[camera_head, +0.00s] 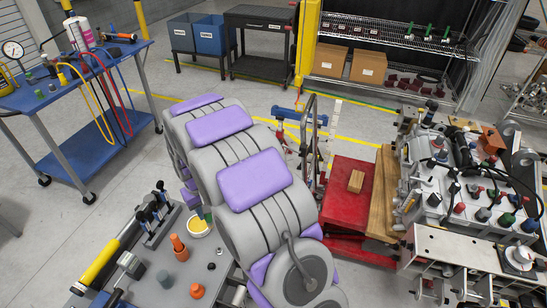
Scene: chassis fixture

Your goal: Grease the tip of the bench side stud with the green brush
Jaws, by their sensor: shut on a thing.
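My arm fills the middle of the view and hides most of my gripper (190,197). A small part of the gripper shows at the arm's left edge, over the grey bench (225,268). It is shut on what looks like the green brush (207,213), of which only a short green piece shows. The brush is just above or inside a white tub of yellow grease (199,229); I cannot tell if its bristles touch the grease.
A blue cart (100,78) stands at left. A red lift table (345,205) and a machine chassis (432,190) are at right. Bare floor lies left of the bench.

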